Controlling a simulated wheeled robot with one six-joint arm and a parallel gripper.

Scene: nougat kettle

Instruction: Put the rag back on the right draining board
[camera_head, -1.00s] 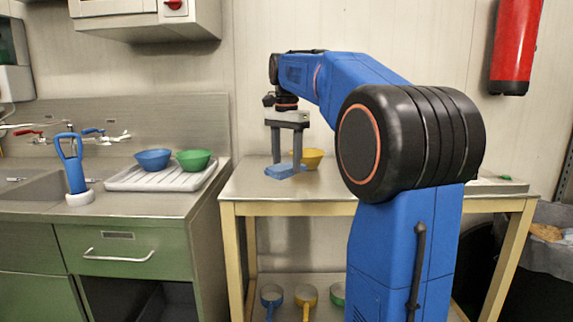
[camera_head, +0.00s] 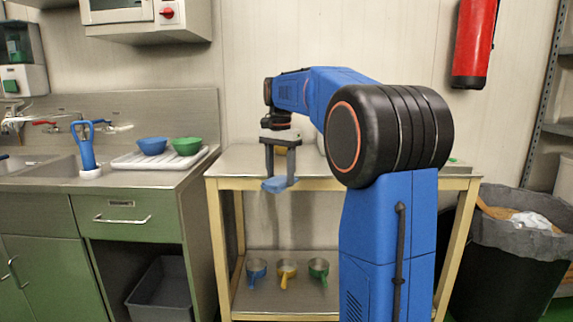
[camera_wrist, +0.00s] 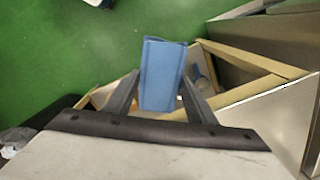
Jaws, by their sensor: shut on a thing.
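The rag (camera_head: 275,185) is a blue folded cloth. My gripper (camera_head: 279,182) is shut on it and holds it in front of the table's front edge. In the wrist view the rag (camera_wrist: 161,75) sits between the two dark fingers (camera_wrist: 160,95), above the green floor. The white ribbed draining board (camera_head: 136,161) lies on the sink counter at the left, beside the sink. A blue bowl (camera_head: 152,145) and a green bowl (camera_head: 187,145) stand on its back part. The front part of the board looks bare.
A blue-handled tool (camera_head: 86,150) stands upright on the counter left of the board. The wooden-framed table (camera_head: 230,160) carries several scoops (camera_head: 287,272) on its lower shelf. A bin with a grey liner (camera_head: 515,235) stands at the right.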

